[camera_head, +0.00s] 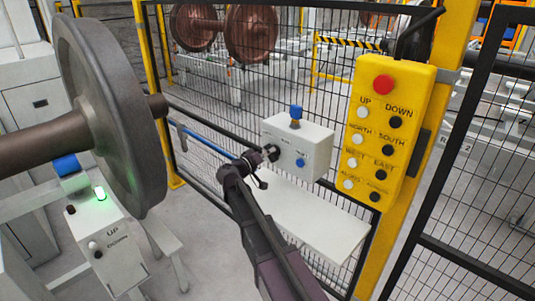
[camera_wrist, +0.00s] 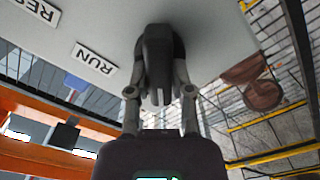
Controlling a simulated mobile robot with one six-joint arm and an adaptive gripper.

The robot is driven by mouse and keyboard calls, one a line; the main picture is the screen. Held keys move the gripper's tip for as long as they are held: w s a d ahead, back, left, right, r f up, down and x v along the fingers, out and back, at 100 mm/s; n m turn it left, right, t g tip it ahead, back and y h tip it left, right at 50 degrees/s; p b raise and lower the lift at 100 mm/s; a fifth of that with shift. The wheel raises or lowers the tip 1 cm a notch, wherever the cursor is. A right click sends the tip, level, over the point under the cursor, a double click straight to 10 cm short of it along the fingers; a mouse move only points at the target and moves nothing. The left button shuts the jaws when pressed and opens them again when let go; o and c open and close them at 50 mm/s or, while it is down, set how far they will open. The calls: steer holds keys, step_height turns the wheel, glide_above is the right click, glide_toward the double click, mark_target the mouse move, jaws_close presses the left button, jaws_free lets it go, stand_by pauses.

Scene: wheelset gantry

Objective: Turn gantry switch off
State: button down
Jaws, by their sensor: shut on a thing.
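A white control box (camera_head: 298,146) stands on a white shelf at the mesh fence. It has a blue knob (camera_head: 296,112) on top and a blue button (camera_head: 300,162) on its front. My gripper (camera_head: 262,157) is at the left of the box's front face. In the wrist view a black switch handle (camera_wrist: 158,48) on the pale panel sits between the fingers of my gripper (camera_wrist: 160,92), which are shut on it. Labels reading RUN (camera_wrist: 95,58) and RES, cut off by the frame, show beside it. In the head view my gripper mostly hides the switch.
A yellow pendant (camera_head: 389,130) with a red button hangs right of the box on a yellow post. The white shelf (camera_head: 315,220) lies below the box. A large wheelset (camera_head: 105,110) and an UP/DOWN box (camera_head: 103,240) stand at left. Black mesh fencing is behind.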

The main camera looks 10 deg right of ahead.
steer(key=c, duration=0.5)
jaws_free()
steer(key=shift+s+d, duration=0.1)
steer(key=shift+d, duration=0.1)
steer(key=shift+a, duration=0.2)
steer(key=shift+s+a, duration=0.1)
steer(key=shift+a, duration=0.1)
steer(key=v, duration=1.1)
steer(key=shift+s, duration=0.1)
